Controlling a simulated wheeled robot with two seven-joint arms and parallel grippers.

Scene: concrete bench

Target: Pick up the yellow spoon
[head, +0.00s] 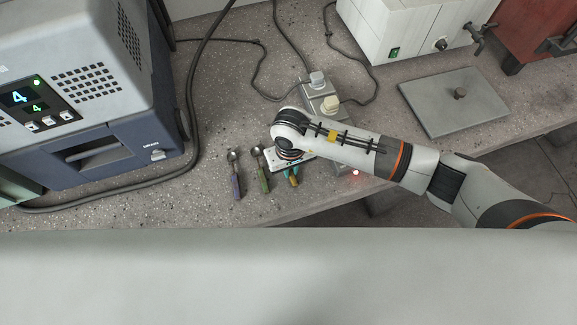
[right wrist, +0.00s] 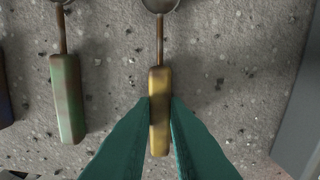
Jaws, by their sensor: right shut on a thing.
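The yellow spoon has a yellow handle (right wrist: 159,85) and a metal bowl that is cut off at the top of the right wrist view. In the head view its yellow handle (head: 293,181) shows just below my right wrist, and the rest of it is hidden under my arm. My right gripper (right wrist: 160,108) has teal fingers, one on each side of the handle, shut on it. In the head view the fingers (head: 290,174) are mostly covered by the wrist. I cannot tell whether the spoon is clear of the bench. My left gripper is not in view.
A green-handled spoon (head: 263,178) and a purple-handled spoon (head: 235,182) lie to the left on the bench (head: 215,120). A blue-grey instrument (head: 90,150) stands at the left. A power strip (head: 322,95) with plugs lies behind my arm. A grey plate (head: 455,100) is at the right.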

